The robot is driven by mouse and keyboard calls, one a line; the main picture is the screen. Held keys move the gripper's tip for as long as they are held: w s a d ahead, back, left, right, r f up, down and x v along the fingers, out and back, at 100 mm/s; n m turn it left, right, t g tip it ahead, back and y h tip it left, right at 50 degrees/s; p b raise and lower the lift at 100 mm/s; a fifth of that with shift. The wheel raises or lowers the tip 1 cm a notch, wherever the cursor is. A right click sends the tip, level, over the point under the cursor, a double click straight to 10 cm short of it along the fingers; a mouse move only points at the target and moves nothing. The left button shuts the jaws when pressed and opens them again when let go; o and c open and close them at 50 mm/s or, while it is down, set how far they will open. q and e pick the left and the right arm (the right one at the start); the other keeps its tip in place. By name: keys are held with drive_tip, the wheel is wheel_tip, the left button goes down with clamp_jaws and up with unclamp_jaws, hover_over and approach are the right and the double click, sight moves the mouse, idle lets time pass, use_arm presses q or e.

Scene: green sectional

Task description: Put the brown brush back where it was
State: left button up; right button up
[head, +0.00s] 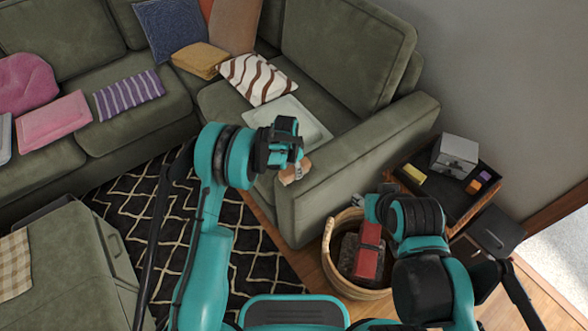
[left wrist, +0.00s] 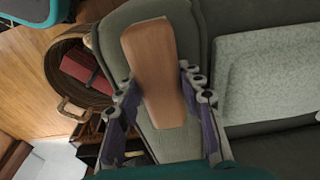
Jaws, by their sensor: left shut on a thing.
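The brown brush (head: 292,174) is in my left gripper (head: 292,146), in front of the sofa's right armrest in the head view. In the left wrist view the brush (left wrist: 152,62) shows as a smooth, tan-brown, rounded block between the two fingers (left wrist: 160,85). The left gripper is shut on it. Its underside is hidden. My right gripper (head: 362,202) is mostly hidden by its own arm, over the basket's rim; its jaws do not show clearly.
A pale flat pad (head: 292,118) lies on the green sofa seat beside the armrest (head: 350,165). A wicker basket (head: 328,262) with a red item (head: 369,255) stands on the floor. A dark side table (head: 440,200) holds a grey box (head: 455,153) and small items.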

use_arm(q)
drive_tip(key=o, duration=1.1)
drive_tip(key=shift+f, duration=0.1)
